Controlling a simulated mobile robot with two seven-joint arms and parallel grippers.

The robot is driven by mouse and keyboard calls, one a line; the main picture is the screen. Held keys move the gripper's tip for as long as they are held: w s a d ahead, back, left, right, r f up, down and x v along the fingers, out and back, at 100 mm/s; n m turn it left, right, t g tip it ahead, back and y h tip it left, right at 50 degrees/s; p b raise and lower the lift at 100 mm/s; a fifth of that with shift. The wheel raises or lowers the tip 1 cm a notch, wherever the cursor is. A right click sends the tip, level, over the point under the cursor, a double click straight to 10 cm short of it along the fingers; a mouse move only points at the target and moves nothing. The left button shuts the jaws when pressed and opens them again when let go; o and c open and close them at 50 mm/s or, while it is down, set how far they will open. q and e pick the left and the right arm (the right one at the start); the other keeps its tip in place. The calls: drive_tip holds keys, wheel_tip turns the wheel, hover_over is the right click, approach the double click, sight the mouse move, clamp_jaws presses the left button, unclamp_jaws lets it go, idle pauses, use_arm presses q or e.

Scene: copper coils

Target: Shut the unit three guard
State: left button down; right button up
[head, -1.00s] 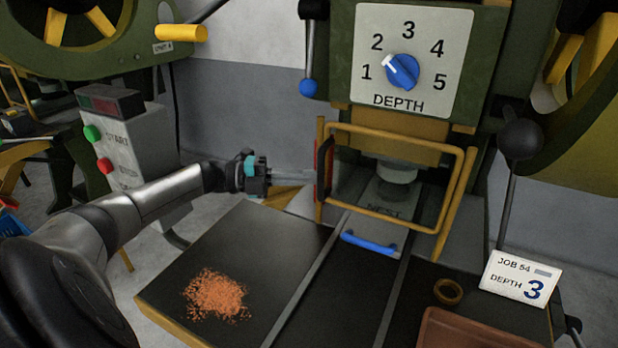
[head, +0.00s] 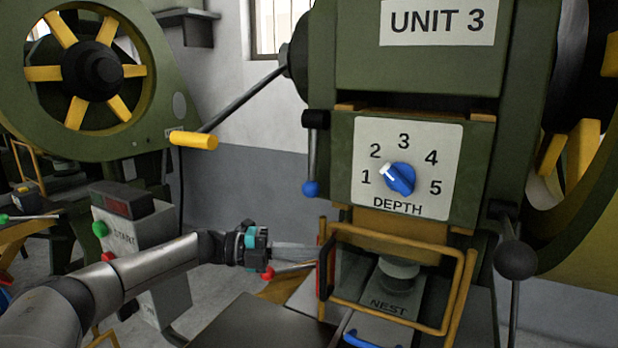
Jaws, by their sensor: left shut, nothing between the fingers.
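The unit three guard (head: 390,308) is a yellow bar frame in front of the press opening, below the depth plate. A red and black pad (head: 326,268) sits on its left post. I cannot tell from the frame's angle how far the guard is swung. My left gripper (head: 312,257) is shut and empty. It comes in from the left with its fingertips close to the pad; whether they touch it is unclear. Behind the frame the nest (head: 392,303) shows. My right gripper is out of view.
The blue depth knob (head: 398,178) is on its plate. A blue handle (head: 362,338) lies low at the bottom edge. A black-knobbed lever (head: 515,260) stands at the right. A grey START box (head: 135,240) stands left, behind my arm.

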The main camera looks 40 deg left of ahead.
use_arm(q)
wheel_tip(320, 180, up, 14)
drive_tip(key=p, duration=0.3)
drive_tip(key=shift+r+p, duration=0.15)
drive_tip(key=shift+p, duration=0.15)
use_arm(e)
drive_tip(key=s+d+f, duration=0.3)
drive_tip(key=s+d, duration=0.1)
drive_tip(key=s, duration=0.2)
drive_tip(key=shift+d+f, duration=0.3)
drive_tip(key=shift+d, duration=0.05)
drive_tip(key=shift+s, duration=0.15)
